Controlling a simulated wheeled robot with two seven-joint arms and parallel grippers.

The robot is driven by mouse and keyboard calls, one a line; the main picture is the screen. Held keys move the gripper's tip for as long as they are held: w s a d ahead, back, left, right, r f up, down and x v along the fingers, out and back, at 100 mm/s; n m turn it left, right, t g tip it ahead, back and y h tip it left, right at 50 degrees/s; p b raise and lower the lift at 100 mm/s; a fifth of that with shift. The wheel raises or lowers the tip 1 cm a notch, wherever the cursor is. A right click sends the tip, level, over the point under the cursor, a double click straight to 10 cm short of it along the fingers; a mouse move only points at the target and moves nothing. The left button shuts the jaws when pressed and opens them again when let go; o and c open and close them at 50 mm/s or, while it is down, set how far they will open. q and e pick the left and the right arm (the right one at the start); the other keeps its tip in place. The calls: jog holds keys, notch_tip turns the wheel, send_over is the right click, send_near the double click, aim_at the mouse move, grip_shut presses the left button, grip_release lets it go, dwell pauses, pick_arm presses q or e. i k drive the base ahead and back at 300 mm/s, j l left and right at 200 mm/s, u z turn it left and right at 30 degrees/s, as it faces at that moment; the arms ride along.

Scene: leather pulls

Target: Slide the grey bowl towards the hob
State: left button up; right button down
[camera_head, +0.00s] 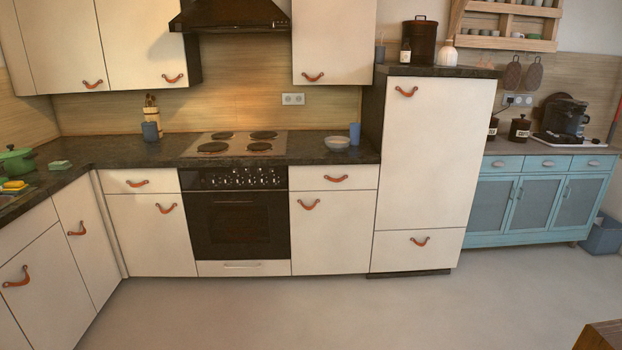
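A small grey bowl (336,143) stands on the dark countertop, to the right of the hob. The hob (237,143) is a flat metal plate with several dark round burners, set in the counter above the oven. A stretch of bare counter lies between the bowl and the hob's right edge. Neither of my grippers is in view.
A blue cup (354,133) stands close to the right of the bowl. A tall cream cabinet (431,150) rises at the counter's right end. A utensil holder (151,117) and another blue cup (149,132) stand left of the hob. The floor (300,310) in front is clear.

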aim_at(337, 145)
jog(key=i+z, duration=0.1)
jog(key=i, duration=2.05)
